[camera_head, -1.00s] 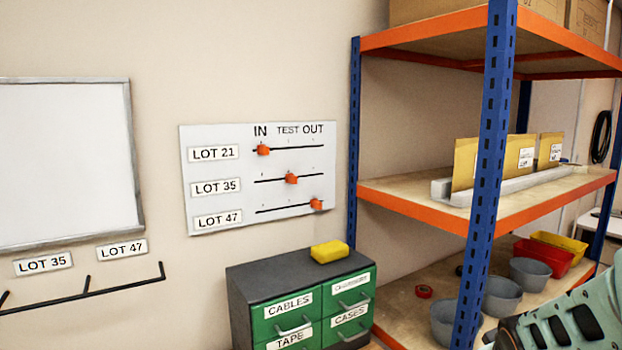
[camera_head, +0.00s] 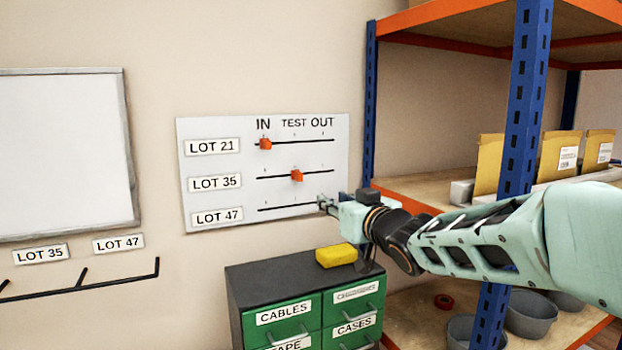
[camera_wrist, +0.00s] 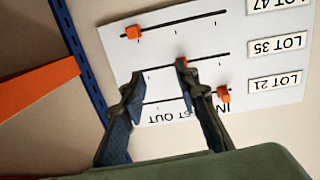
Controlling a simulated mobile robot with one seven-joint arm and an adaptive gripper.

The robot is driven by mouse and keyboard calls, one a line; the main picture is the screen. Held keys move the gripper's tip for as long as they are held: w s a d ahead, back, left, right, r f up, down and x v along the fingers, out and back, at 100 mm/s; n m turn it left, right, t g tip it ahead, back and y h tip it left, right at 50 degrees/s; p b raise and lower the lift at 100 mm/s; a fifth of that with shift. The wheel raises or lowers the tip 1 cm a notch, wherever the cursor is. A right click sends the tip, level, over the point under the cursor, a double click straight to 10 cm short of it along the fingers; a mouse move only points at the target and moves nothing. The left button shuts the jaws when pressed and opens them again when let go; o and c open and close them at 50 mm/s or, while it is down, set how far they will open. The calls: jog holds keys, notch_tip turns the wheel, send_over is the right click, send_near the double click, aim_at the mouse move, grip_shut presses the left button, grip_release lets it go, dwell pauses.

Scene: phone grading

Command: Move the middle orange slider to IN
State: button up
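The white slider board (camera_head: 215,128) hangs on the wall with three horizontal tracks. The middle orange slider (camera_head: 297,176), in the LOT 35 row, is at the middle of its track, below TEST. The top orange slider (camera_head: 265,144) is at IN. The bottom slider is hidden behind my gripper (camera_head: 328,205) in the head view. The wrist view shows the board upside down, with the bottom slider (camera_wrist: 133,31) at the OUT end. There my gripper (camera_wrist: 160,76) is open and empty, one fingertip overlapping the middle slider (camera_wrist: 181,61); I cannot tell if they touch.
A dark cabinet (camera_head: 262,281) with green drawers stands below the board, a yellow sponge-like block (camera_head: 336,255) on top. A shelf unit with a blue post (camera_head: 524,110) is close on the right. A whiteboard (camera_head: 65,150) and a black hook rail (camera_head: 90,282) are left.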

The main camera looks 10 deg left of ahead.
aim_at(301, 176)
jog(key=shift+y, duration=0.7)
jog(key=shift+w+a+r, duration=0.5)
jog(key=shift+w+a, duration=0.85)
jog(key=shift+a, duration=0.2)
jog(key=shift+w+a+r, duration=0.5)
jog(key=shift+w+a, duration=0.8)
jog(key=shift+a, duration=0.25)
jog(key=shift+w+a+r, duration=0.5)
jog(key=shift+w+a, duration=0.85)
jog(key=shift+a, duration=0.2)
jog(key=shift+c, duration=0.4)
grip_shut()
